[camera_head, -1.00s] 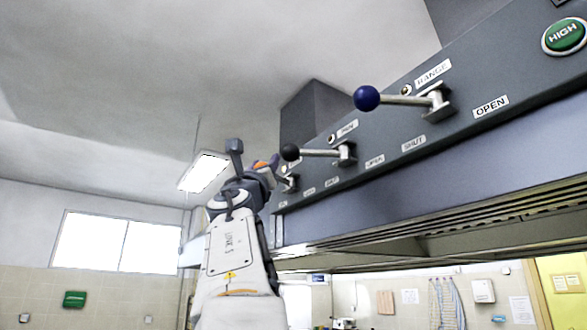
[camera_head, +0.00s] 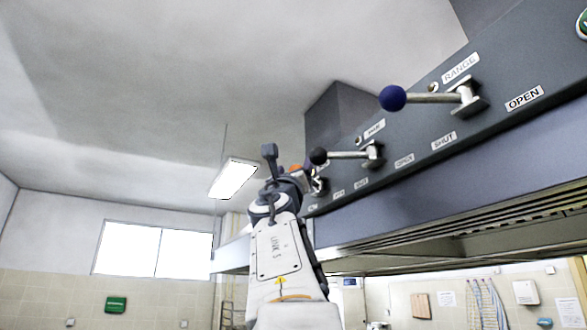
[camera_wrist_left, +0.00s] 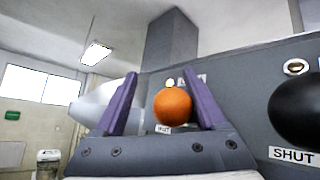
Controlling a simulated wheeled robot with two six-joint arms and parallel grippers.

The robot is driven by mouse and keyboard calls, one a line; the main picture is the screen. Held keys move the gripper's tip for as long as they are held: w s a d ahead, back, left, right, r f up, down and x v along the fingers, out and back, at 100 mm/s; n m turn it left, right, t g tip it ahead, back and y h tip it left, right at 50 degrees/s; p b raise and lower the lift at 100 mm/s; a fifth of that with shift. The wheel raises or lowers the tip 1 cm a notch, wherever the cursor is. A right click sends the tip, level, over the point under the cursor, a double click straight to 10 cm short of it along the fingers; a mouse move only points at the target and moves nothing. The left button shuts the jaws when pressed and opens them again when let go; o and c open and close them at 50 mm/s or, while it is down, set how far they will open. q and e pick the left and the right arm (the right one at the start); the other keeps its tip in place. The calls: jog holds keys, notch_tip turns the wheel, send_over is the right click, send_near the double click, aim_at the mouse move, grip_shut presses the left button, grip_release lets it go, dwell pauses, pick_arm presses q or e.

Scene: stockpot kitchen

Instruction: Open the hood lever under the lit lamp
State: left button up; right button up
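The hood carries three levers in a row. The far lever's orange knob (camera_wrist_left: 172,107) sits between the purple fingers of my left gripper (camera_wrist_left: 161,78), which is open around it, with a visible gap on the left side. A small lamp (camera_wrist_left: 170,83) just above this knob looks pale and lit. In the head view my left gripper (camera_head: 293,173) is at the far lever and hides most of it. The middle lever has a black knob (camera_head: 318,156); its lamp (camera_wrist_left: 296,66) looks dark. The near lever has a blue knob (camera_head: 392,98). My right gripper is out of view.
The grey hood (camera_head: 420,185) runs along the right, with SHUT (camera_head: 444,141) and OPEN (camera_head: 523,98) labels below the levers. The black knob (camera_wrist_left: 298,110) is close on the right of my left gripper. Free air lies to its left.

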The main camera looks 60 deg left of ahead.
pick_arm(q)
jog(key=shift+f, duration=0.1)
jog(key=b+v, duration=0.7)
jog(key=v, duration=0.3)
jog(key=shift+s+d+f, duration=0.1)
dwell(0.5)
